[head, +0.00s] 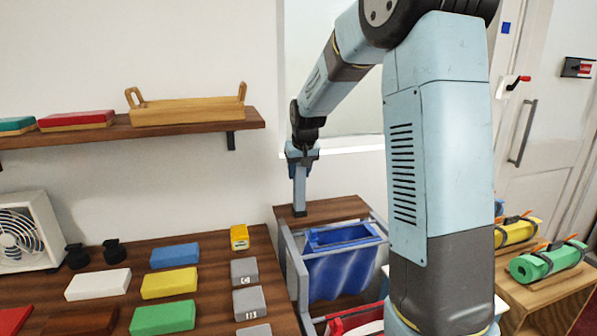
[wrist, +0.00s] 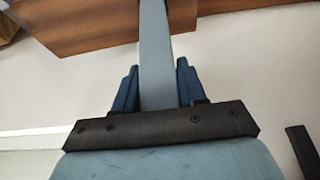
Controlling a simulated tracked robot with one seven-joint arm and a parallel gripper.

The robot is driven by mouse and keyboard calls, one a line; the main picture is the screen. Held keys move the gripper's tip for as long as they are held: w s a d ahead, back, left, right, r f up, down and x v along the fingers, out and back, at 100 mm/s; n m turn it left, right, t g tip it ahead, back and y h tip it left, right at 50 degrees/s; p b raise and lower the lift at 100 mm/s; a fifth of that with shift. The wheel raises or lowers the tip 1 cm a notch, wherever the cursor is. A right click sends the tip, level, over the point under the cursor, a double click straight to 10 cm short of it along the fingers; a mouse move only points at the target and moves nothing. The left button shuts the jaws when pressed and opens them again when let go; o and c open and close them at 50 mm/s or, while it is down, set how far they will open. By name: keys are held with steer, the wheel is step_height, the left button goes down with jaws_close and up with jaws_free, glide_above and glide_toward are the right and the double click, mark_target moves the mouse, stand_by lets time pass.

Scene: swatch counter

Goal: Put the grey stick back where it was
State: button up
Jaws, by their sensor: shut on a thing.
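The grey stick (head: 299,192) hangs upright below my gripper (head: 301,167) in the head view. My gripper is shut on it near its upper end. The stick's lower end appears over the small wooden surface (head: 340,208) behind the blue bin; whether it touches the wood cannot be told. In the wrist view, the stick (wrist: 154,50) runs between the two dark blue fingers (wrist: 156,85) towards a brown wooden surface (wrist: 95,25), and its far end is cut off by the frame.
A blue bin (head: 345,275) in a grey metal frame stands just in front of the stick. The counter at left holds coloured blocks, including a yellow one (head: 169,283), and grey blocks (head: 250,302). A wall shelf (head: 180,127) bears a wooden tray (head: 188,111).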

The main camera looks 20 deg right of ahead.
steer(key=o, duration=0.9)
steer(key=shift+o, duration=0.2)
steer(key=v, duration=1.2)
steer(key=s+f+t, duration=0.1)
steer(key=s+f, duration=0.1)
steer(key=s, duration=3.2)
steer(key=shift+s, duration=0.3)
steer(key=shift+a, duration=0.1)
